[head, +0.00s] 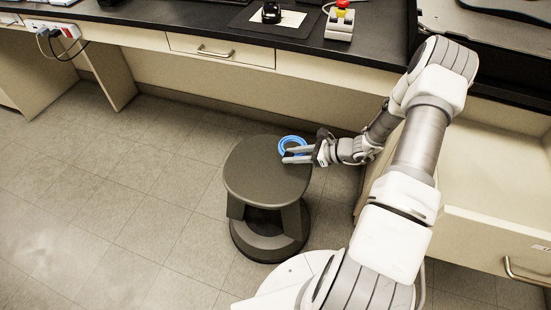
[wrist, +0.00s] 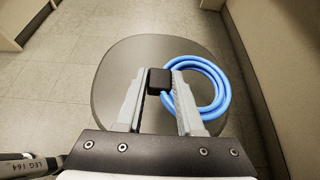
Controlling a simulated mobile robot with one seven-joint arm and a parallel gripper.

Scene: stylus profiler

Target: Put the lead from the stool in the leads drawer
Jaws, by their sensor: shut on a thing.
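The lead is a blue coil (head: 291,139) with a black block-like end, at the right part of the dark round stool (head: 258,178). In the wrist view the coil (wrist: 224,88) lies to the right of my fingers and partly behind the right one. My gripper (head: 285,155) is over the stool top, and in the wrist view its fingers (wrist: 158,82) are shut on the black end of the lead. I cannot tell whether the coil still touches the stool. A large open drawer (head: 480,222) with a metal handle is at the right; its label is too small to read.
A black-topped bench (head: 120,12) runs along the back, with a shut drawer (head: 222,54) below it. A control box with a red button (head: 340,20) stands on top. A power strip (head: 67,32) hangs at the left. The floor left of the stool is clear.

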